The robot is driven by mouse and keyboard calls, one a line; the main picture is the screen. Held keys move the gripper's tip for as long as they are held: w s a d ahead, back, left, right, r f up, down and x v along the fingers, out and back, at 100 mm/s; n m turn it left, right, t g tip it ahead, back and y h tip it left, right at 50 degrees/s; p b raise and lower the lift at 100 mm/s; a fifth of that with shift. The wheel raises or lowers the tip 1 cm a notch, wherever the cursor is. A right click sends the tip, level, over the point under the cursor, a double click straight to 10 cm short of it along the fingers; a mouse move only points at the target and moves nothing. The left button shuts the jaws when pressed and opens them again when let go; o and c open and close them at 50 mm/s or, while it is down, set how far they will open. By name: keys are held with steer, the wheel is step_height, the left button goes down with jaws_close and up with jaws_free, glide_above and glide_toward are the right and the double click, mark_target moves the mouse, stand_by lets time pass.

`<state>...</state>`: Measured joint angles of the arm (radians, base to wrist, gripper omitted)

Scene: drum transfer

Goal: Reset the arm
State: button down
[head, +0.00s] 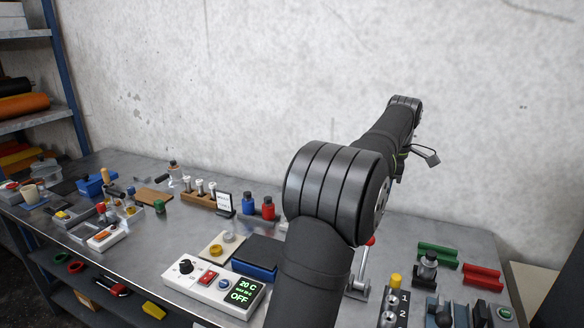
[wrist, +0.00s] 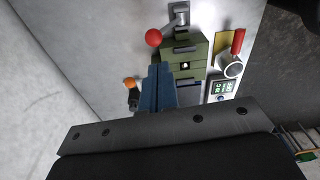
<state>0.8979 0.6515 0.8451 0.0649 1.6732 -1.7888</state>
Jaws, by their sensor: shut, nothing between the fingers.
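In the wrist view, two blue-grey fingers of my gripper (wrist: 160,85) lie side by side with no visible gap. They extend past a dark plate with screws, and nothing shows held between them. They appear over or in front of an olive-green block assembly (wrist: 186,48); I cannot tell whether they touch it. In the head view my black arm rises from the bottom centre and reaches back toward the right. The fingers cannot be made out there.
The metal bench (head: 130,263) holds a control box with a display (head: 240,290), red and blue bottles (head: 268,208), and red blocks (head: 482,276). The wrist view shows a red ball knob (wrist: 153,38), an orange knob (wrist: 130,84) and a red handle (wrist: 238,40). A wall (head: 270,70) stands behind.

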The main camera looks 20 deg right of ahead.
steer(key=shift+w+a+f, duration=0.15)
steer(key=shift+w+f, duration=0.05)
steer(key=shift+f, duration=1.9)
steer(key=shift+w+a+f, duration=0.15)
steer(key=shift+f, duration=1.95)
steer(key=shift+w+a+f, duration=0.15)
steer(key=shift+w+f, duration=0.05)
steer(key=shift+f, duration=1.9)
